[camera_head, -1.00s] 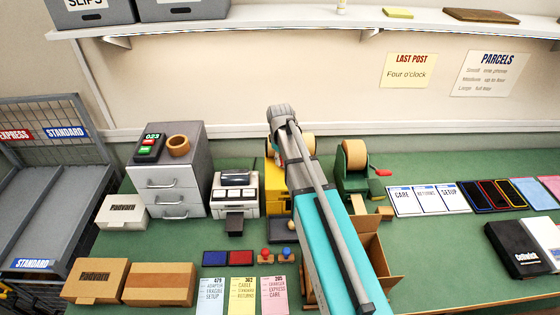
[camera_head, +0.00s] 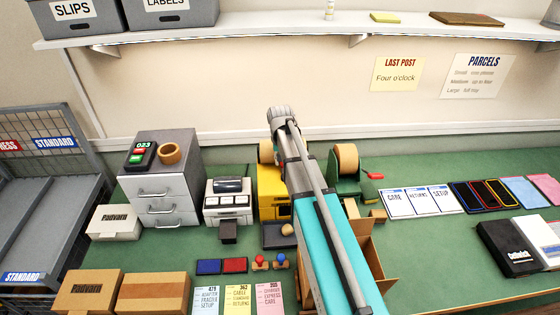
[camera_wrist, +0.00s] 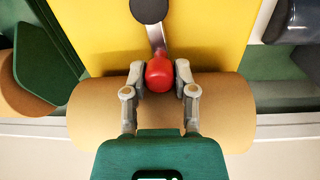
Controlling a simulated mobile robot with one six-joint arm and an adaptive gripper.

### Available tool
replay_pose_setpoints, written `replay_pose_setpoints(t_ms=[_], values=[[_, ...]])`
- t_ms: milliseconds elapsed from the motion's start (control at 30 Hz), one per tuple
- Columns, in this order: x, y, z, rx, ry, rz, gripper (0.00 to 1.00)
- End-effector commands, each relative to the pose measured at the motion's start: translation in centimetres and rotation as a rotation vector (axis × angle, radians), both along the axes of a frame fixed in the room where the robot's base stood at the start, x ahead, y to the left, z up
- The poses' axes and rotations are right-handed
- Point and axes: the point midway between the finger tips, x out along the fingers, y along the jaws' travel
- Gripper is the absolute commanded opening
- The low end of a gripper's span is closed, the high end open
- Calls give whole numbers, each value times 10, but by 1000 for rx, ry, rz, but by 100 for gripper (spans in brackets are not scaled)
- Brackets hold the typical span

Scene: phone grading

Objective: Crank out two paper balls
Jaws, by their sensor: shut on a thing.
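The yellow paper machine (camera_head: 271,190) stands on the green bench, partly hidden behind my arm. It bears a brown paper roll (camera_head: 265,151), also seen in the wrist view (camera_wrist: 90,108). In the wrist view, the crank's red knob (camera_wrist: 159,74) sits on a metal lever from a dark hub on the yellow side. My gripper (camera_wrist: 160,80) is shut on the red knob, one finger on each side. In the head view my arm hides the gripper and crank. One tan paper ball (camera_head: 287,229) lies in the dark tray (camera_head: 272,241) before the machine.
A green machine (camera_head: 348,187) with a brown roll and red-knobbed handle stands right of the yellow one. A printer (camera_head: 229,202) stands left. An open carton (camera_head: 372,250) is partly behind my arm. Stamps (camera_head: 270,262) and order slips (camera_head: 238,298) lie in front.

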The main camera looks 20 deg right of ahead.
Motion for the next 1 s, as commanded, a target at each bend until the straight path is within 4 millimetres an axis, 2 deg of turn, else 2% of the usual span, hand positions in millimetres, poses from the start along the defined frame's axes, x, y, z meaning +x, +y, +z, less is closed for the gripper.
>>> replay_pose_setpoints(t_ms=[567, 600, 767, 800, 1000], values=[[-3, -2, -1, 0, 6, -53, 0], [-3, -2, -1, 0, 6, -53, 38], [-3, -2, -1, 1, 3, -53, 68], [-2, -2, 0, 1, 3, -53, 70], [-1, -2, 0, 1, 3, -52, 70]])
